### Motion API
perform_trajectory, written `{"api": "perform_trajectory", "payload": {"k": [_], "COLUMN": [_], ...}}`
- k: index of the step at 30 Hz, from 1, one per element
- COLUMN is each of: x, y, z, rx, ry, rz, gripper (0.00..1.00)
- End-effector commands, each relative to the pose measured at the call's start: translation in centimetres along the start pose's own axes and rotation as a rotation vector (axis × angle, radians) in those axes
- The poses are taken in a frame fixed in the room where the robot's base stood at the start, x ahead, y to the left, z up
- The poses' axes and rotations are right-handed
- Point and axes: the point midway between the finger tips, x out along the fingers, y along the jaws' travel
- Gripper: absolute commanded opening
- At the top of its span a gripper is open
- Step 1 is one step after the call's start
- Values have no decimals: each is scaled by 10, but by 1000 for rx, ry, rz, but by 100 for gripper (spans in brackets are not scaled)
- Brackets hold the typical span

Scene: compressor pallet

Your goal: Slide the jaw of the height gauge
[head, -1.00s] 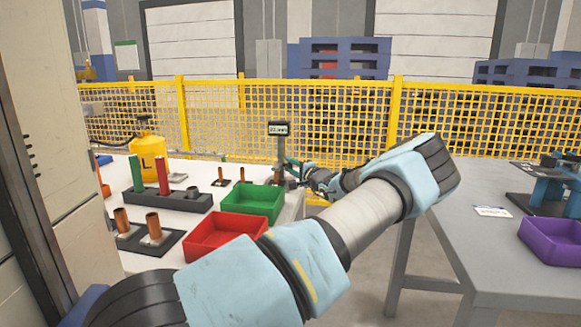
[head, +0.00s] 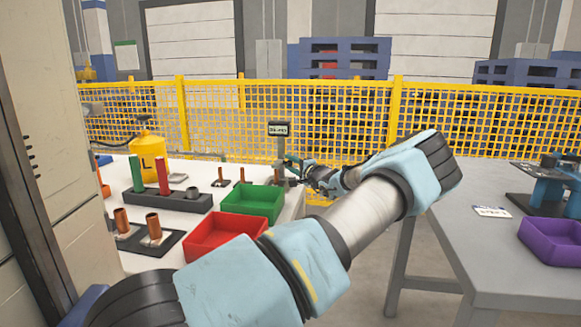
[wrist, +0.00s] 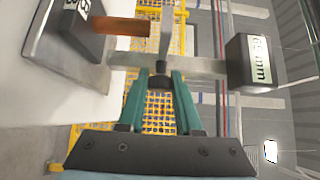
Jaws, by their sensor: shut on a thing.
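The height gauge stands at the far right end of the white table, with a grey post (head: 280,148) and a dark display (head: 279,129) on top. In the wrist view its post (wrist: 210,68) runs sideways, with the display (wrist: 252,62) at right reading about 65 mm. The grey jaw (wrist: 167,32) sticks out from the post. My gripper (wrist: 160,88) has teal fingers, shut on a small dark knob (wrist: 160,82) at the jaw's slider. In the head view my gripper (head: 290,161) is beside the post, small and partly hidden.
A copper cylinder (wrist: 122,27) stands on a dark labelled block (wrist: 83,30) on the gauge's side. Green (head: 252,203) and red (head: 222,237) bins sit on the white table near my arm. A yellow fence (head: 230,110) is behind. A grey table (head: 450,235) stands at right.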

Motion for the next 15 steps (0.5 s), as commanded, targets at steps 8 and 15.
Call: {"api": "perform_trajectory", "payload": {"k": [8,15], "x": [0,0], "y": [-31,-32], "z": [0,0], "rx": [-3,-3], "ry": [1,1], "rz": [-3,-7], "gripper": [0,41]}}
